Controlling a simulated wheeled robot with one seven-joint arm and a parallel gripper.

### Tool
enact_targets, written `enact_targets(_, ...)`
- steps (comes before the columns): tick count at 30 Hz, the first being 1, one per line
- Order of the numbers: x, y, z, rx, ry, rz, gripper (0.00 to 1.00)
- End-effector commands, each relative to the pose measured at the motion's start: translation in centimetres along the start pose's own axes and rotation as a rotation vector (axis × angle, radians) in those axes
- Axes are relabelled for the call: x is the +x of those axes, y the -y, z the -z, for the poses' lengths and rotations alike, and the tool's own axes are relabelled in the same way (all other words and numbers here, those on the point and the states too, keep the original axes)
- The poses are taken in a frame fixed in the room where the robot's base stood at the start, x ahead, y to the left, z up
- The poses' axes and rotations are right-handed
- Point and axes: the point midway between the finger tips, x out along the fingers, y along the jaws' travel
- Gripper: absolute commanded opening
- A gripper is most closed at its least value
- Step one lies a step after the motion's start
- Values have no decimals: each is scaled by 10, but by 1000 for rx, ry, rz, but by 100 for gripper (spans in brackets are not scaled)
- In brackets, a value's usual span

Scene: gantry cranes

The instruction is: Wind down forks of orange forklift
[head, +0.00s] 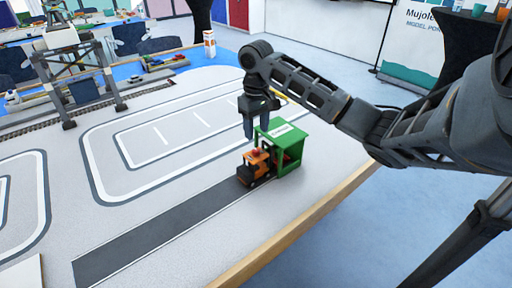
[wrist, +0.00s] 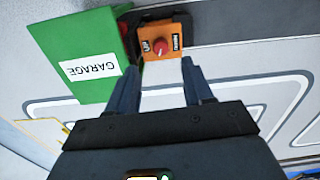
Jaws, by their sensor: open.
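The orange forklift (head: 254,168) stands at the mouth of the green garage, on the end of the dark road strip. In the wrist view the top of the orange forklift (wrist: 160,40) shows a red knob (wrist: 159,47) between printed labels. Its forks cannot be made out. My gripper (head: 258,136) hangs fingers down just above and behind the forklift. In the wrist view its two fingers are spread, with the knob ahead between the tips, apart from them. Nothing is held.
The green garage (head: 296,150) stands right beside the forklift; its roof, labelled GARAGE, is close to a finger in the wrist view (wrist: 75,45). A wooden table edge (head: 300,228) runs along the near right. A gantry crane (head: 75,70) stands at the back left. The dark road strip (head: 150,230) is clear.

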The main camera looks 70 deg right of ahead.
Motion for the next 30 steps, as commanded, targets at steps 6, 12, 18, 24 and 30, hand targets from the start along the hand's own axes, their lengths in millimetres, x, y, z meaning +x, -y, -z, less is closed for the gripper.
enact_targets(6, 28, 1, 0, 1, 2, 1, 51)
enact_targets(12, 57, 1, 0, 1, 0, 2, 51)
enact_targets(18, 73, 2, 1, -1, -3, 1, 51)
enact_targets(24, 75, 2, 1, -1, -4, 2, 51)
enact_targets(30, 75, 2, 1, -1, -4, 2, 41)
